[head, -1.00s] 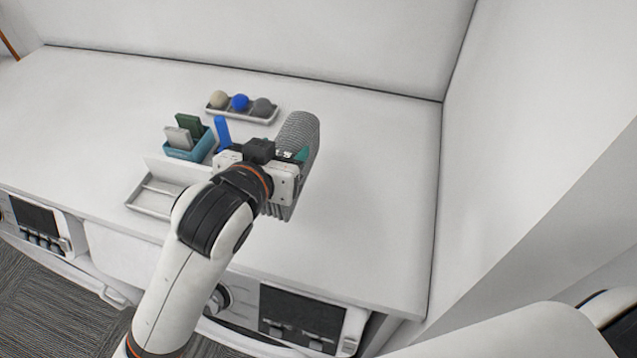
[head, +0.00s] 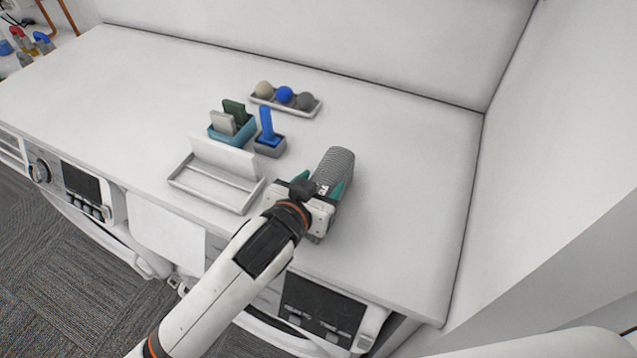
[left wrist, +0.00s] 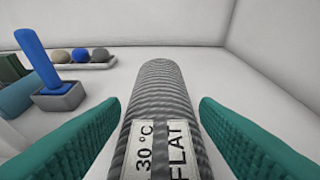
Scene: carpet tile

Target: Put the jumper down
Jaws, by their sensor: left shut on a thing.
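The jumper (head: 336,164) is a grey ribbed roll near the right part of the white worktop (head: 410,200). In the left wrist view the jumper (left wrist: 158,92) points away from me, with a white label reading "30 °C" and "FLAT" on its near part. My left gripper (head: 322,185) is shut on the jumper, with a teal finger on each side; both fingers also show in the left wrist view. The jumper is at or just above the worktop; I cannot tell whether it touches. The arm hides its near end. My right gripper is not in view.
Left of the jumper are a white slotted tray (head: 212,200) with an upright panel, a teal bin (head: 230,135) of blocks, and a grey holder (head: 270,148) with a blue stick. A tray of balls (head: 284,105) lies behind. The worktop right of the jumper is clear, up to the wall.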

